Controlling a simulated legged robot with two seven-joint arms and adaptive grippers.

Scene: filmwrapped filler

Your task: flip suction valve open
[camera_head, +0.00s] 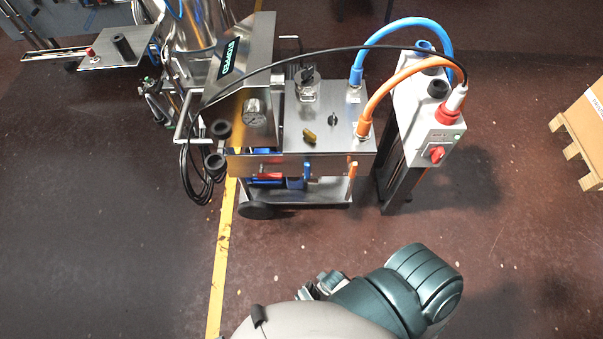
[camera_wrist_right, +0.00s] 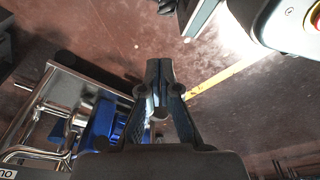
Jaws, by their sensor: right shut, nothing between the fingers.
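A steel machine cart (camera_head: 345,150) stands at the top middle of the head view. Blue valve parts (camera_head: 296,183) and a red part (camera_head: 268,172) sit under its top. I cannot tell which is the suction valve. My right gripper (camera_head: 322,285) is apart from the cart, near the bottom of the head view. In the right wrist view my right gripper (camera_wrist_right: 159,68) is shut and empty; blue parts (camera_wrist_right: 103,125) show left of its fingers. My left gripper is not in view.
A post-mounted control box (camera_head: 435,135) with a red switch stands right of the cart, joined by blue (camera_head: 430,28) and orange (camera_head: 392,85) hoses. Black cables hang at the cart's left. A carton on a pallet (camera_head: 580,140) is far right. Floor before the cart is clear.

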